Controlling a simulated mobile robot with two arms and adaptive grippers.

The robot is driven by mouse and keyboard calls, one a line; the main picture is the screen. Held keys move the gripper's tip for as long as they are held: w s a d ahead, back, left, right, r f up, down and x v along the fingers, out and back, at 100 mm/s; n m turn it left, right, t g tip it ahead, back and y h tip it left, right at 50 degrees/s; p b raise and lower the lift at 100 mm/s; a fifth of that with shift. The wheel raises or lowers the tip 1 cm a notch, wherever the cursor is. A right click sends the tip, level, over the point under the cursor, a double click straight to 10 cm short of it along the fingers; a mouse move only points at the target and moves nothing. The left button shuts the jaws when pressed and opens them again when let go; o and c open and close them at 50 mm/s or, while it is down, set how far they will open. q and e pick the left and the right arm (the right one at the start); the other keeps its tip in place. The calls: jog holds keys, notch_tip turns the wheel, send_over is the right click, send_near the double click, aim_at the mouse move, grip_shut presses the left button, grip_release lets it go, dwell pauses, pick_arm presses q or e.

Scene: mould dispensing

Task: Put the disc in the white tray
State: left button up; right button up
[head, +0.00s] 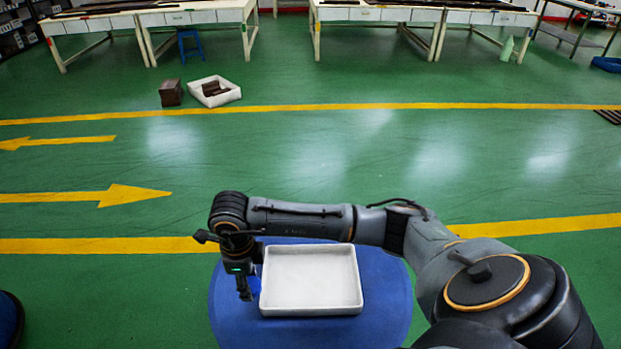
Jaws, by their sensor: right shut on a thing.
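The white tray (311,279) is a shallow, empty rectangular tray on a round blue table (386,305) in front of me. My right gripper (244,294) points down just beside the tray's left wall, over the table's left part. It is shut on a small bright-blue piece (254,286), which seems to be the disc. The piece is mostly hidden by the fingers and shows between them and the tray wall. I cannot tell whether it touches the tray or the table. My left gripper is not in view.
My right arm reaches across behind the tray. A dark round object (8,318) shows at the lower left edge. Far off on the green floor are a brown box (171,93), a white crate (229,96) and white workbenches (375,14). The floor between is clear.

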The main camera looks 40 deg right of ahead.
jog(key=m, duration=0.1)
jog(key=w+m, duration=0.1)
jog(key=m, duration=0.2)
jog(key=shift+w+d+r, duration=0.1)
jog(key=shift+w+r, duration=0.15)
jog(key=shift+r, duration=0.05)
jog(key=shift+m, duration=0.3)
jog(key=shift+w+d+f, duration=0.15)
jog(key=shift+d, duration=0.15)
jog(key=w+d+f+b, duration=0.1)
jog(key=d+f+b, duration=0.3)
jog(key=d, duration=0.3)
jog(key=b, duration=0.4)
send_over(288, 273)
jog(key=f, duration=0.5)
jog(key=shift+a, duration=0.25)
jog(key=shift+d+f+b, duration=0.15)
jog(key=shift+f+b, duration=0.1)
jog(key=shift+b, duration=0.2)
notch_tip(288, 273, down, 3)
jog(key=shift+d+f+b, duration=0.15)
jog(key=shift+b, duration=1.05)
